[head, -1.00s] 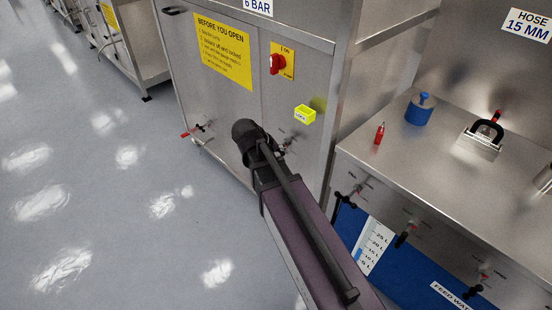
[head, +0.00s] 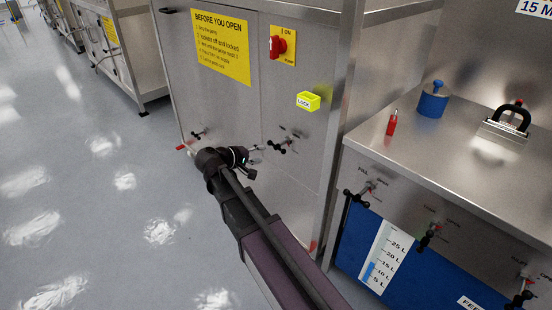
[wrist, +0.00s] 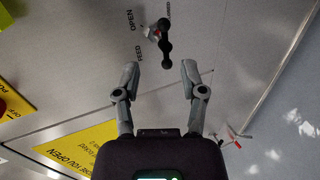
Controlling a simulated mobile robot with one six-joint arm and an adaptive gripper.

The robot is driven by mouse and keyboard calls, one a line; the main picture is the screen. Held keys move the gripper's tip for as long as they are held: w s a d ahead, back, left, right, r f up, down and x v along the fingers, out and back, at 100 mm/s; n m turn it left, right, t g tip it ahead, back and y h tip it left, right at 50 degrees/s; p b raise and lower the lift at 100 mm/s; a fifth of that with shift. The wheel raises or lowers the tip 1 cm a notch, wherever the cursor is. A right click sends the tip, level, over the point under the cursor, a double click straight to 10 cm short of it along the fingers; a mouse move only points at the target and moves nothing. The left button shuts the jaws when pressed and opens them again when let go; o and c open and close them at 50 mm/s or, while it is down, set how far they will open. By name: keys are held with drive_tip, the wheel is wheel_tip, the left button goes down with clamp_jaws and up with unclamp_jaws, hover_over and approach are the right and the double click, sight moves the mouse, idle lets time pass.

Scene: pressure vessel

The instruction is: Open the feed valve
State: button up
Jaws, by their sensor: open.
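The feed valve's black handle (head: 284,145) is on the steel cabinet's front panel in the head view. In the wrist view the handle (wrist: 166,45) is beside the words FEED and OPEN, upper middle. My gripper (wrist: 160,67) is open and empty, its two fingers spread either side of the handle's line. The handle's near end lies just beyond the fingertips; I see no contact. In the head view my gripper (head: 258,154) is just left of the handle, partly hidden by my wrist.
A red pump switch (head: 279,45), a yellow lock box (head: 308,101) and a yellow notice (head: 222,46) are on the cabinet. Another valve (head: 198,135) is left of my wrist. The right bench (head: 455,170) carries a blue weight, red padlock and black-handled block. The floor at left is clear.

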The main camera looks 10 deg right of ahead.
sight(276, 146)
drive_tip(key=shift+n+t+h, duration=0.5)
drive_tip(key=shift+t+h, duration=0.2)
drive_tip(key=shift+t, duration=0.2)
drive_tip(key=shift+w+a+f+b, duration=0.65)
drive_tip(key=shift+a+b, duration=0.2)
drive_tip(key=shift+b, duration=0.25)
drive_tip(key=shift+w+a+f+b, duration=0.6)
drive_tip(key=shift+a+b, duration=0.25)
drive_tip(key=shift+b, duration=0.25)
drive_tip(key=shift+d, duration=0.15)
drive_tip(key=shift+b+x, duration=1.35)
drive_tip(key=shift+x, duration=5.4)
drive_tip(key=shift+s, duration=0.1)
clamp_jaws()
